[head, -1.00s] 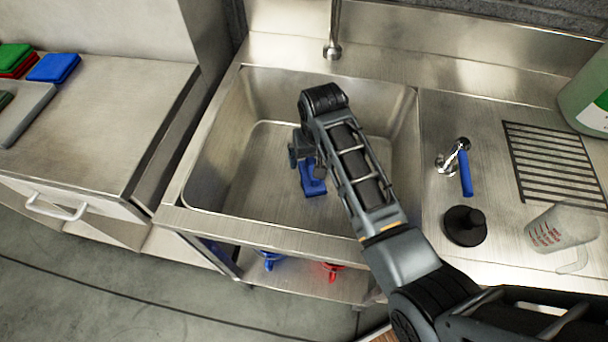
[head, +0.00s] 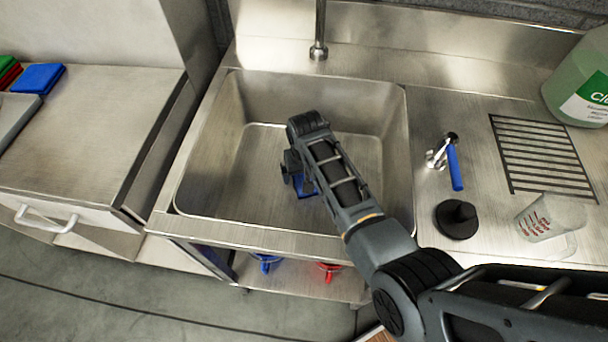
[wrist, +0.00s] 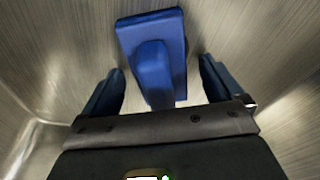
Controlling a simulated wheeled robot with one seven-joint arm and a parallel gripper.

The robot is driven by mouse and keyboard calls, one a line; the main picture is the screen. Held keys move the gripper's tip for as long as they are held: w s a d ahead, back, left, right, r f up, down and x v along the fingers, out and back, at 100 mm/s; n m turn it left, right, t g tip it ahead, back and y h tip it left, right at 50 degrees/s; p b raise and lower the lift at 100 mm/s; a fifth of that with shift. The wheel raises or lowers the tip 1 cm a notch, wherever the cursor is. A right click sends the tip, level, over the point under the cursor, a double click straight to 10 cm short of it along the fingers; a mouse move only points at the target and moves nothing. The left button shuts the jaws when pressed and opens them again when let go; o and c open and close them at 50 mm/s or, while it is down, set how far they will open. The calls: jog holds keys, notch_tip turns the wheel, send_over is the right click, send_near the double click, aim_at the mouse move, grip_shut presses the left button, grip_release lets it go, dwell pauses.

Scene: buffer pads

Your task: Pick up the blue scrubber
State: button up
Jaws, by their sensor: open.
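The blue scrubber (head: 304,186) lies in the steel sink, mostly hidden behind my arm in the head view. In the wrist view the scrubber (wrist: 153,50) shows as a blue block with a raised narrower handle. My gripper (wrist: 160,88) is open, with one finger on each side of the handle's lower end. The wider blue base lies past the fingertips. I cannot tell whether a finger touches it. In the head view my gripper (head: 292,178) is down inside the basin.
The sink (head: 225,195) has steep walls around my gripper, and a faucet (head: 318,50) stands behind it. On the right counter are a blue-handled tool (head: 454,167), a black plunger-like disc (head: 456,220), a clear measuring jug (head: 550,218) and a large green bottle (head: 578,90).

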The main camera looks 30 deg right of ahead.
jog(key=shift+c, duration=0.3)
jog(key=c, duration=1.3)
jog(key=shift+o, duration=0.2)
jog(key=shift+r, duration=0.1)
